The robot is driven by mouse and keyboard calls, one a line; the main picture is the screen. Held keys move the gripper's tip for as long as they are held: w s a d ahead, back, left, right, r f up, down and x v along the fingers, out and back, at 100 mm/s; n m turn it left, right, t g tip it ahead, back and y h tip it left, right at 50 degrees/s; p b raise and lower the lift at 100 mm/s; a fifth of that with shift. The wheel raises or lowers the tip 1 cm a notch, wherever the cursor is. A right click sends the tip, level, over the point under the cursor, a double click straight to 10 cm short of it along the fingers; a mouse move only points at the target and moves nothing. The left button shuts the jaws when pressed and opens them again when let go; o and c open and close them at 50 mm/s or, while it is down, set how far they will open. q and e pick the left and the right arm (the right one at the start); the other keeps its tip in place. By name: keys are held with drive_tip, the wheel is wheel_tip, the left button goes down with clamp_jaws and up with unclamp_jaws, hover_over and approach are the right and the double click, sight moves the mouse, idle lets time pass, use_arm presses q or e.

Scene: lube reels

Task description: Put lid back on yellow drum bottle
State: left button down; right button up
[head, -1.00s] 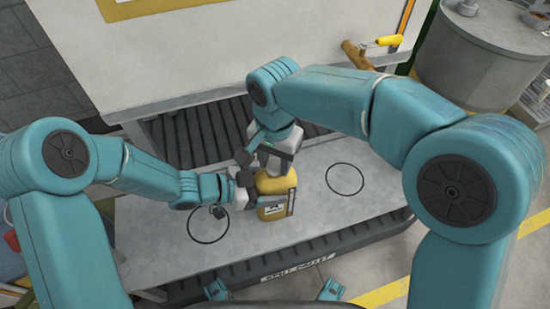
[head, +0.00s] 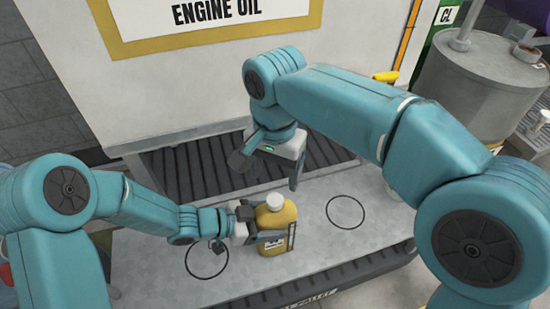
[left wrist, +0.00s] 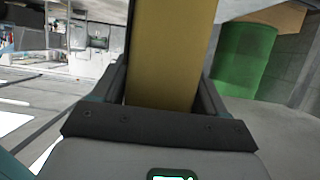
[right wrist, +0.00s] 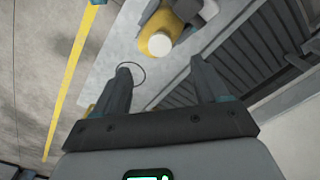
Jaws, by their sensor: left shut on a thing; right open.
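The yellow drum bottle (head: 280,215) stands upright on the grey bench, between the two drawn circles. A white lid (head: 275,199) sits on its neck; how tightly it is seated I cannot tell. The lid also shows in the right wrist view (right wrist: 160,43). My left gripper (head: 268,234) is shut on the bottle's body from the left, and the bottle's yellow side fills the space between its fingers in the left wrist view (left wrist: 168,60). My right gripper (head: 266,174) is open and empty, above and behind the bottle, apart from the lid.
Black circles are drawn on the bench at left (head: 207,259) and right (head: 346,211) of the bottle. A dark ribbed strip (head: 195,170) and the white engine oil tank (head: 180,80) lie behind. The bench right of the bottle is clear.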

wheel_tip(320, 180, up, 4)
drive_tip(key=shift+f, duration=0.1)
use_arm(q)
unclamp_jaws()
drive_tip(key=p+v, duration=0.3)
drive_tip(key=v, duration=0.4)
drive_tip(key=shift+a, duration=0.2)
use_arm(e)
wheel_tip(320, 180, up, 3)
drive_tip(key=shift+f, duration=0.1)
use_arm(q)
drive_tip(key=shift+s, duration=0.2)
